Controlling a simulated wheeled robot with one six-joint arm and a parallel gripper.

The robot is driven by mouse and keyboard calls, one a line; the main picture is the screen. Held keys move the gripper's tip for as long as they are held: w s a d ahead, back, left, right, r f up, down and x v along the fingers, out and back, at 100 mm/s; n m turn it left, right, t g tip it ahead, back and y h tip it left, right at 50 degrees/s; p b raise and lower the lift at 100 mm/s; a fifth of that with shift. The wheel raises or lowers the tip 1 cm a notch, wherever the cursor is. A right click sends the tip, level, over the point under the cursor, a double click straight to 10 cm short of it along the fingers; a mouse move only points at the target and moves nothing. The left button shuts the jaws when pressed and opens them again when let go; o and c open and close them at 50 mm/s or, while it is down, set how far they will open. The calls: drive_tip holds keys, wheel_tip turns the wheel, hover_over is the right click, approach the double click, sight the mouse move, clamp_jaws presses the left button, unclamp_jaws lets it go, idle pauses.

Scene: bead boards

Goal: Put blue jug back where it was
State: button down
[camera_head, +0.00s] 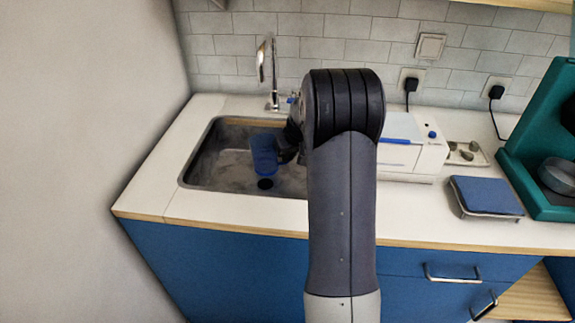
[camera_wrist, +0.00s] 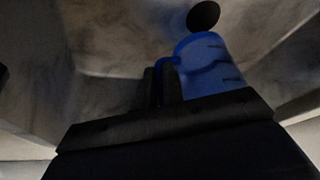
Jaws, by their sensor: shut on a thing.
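The blue jug (camera_head: 264,155) is a translucent blue vessel over the sink basin (camera_head: 222,183), left of my arm in the head view. In the wrist view the jug (camera_wrist: 212,68) shows beyond the gripper body, with its blue handle between the dark fingers. My gripper (camera_wrist: 162,86) is shut on the jug's handle. In the head view my gripper (camera_head: 287,150) is partly hidden behind my arm. I cannot tell whether the jug touches the sink bottom.
A tall faucet (camera_head: 268,72) stands behind the sink. A white box-like appliance (camera_head: 415,160) stands right of my arm, with a blue-topped scale-like object (camera_head: 486,196) and a green machine (camera_head: 540,140) farther right. The counter's left front (camera_head: 150,198) is clear.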

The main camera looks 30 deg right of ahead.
drive_tip(key=shift+f, duration=1.7)
drive_tip(key=shift+f, duration=0.2)
drive_tip(key=c, duration=1.5)
unclamp_jaws()
drive_tip(key=shift+r, duration=0.1)
drive_tip(key=v, duration=1.2)
drive_tip(key=shift+r, duration=0.15)
